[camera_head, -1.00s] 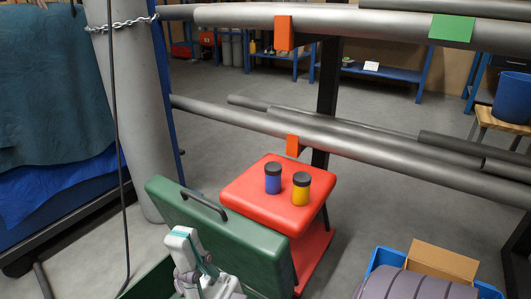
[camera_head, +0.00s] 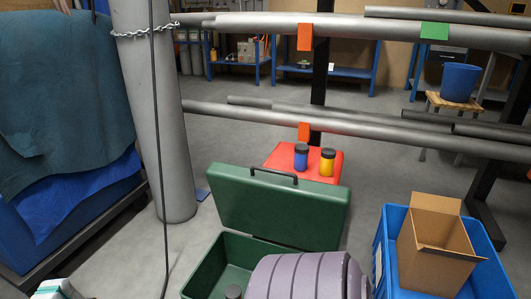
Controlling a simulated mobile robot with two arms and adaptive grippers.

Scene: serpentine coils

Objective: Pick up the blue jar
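The blue jar (camera_head: 301,158) has a black lid and stands upright on the red stool seat (camera_head: 281,154), beyond the open green case. A yellow jar (camera_head: 327,162) with a black lid stands just right of it, with a small gap between them. A small white and teal piece at the lower left corner looks like part of my arm, but no fingers show there. I see neither gripper, and nothing is touching the blue jar.
The open green case (camera_head: 277,213) stands in front of the stool, its raised lid hiding the stool's lower part. A grey-mauve ribbed drum (camera_head: 305,277) and a blue crate (camera_head: 384,262) with a cardboard box (camera_head: 436,259) are near. Pipes (camera_head: 360,144) run behind; a thick grey column (camera_head: 160,150) stands left.

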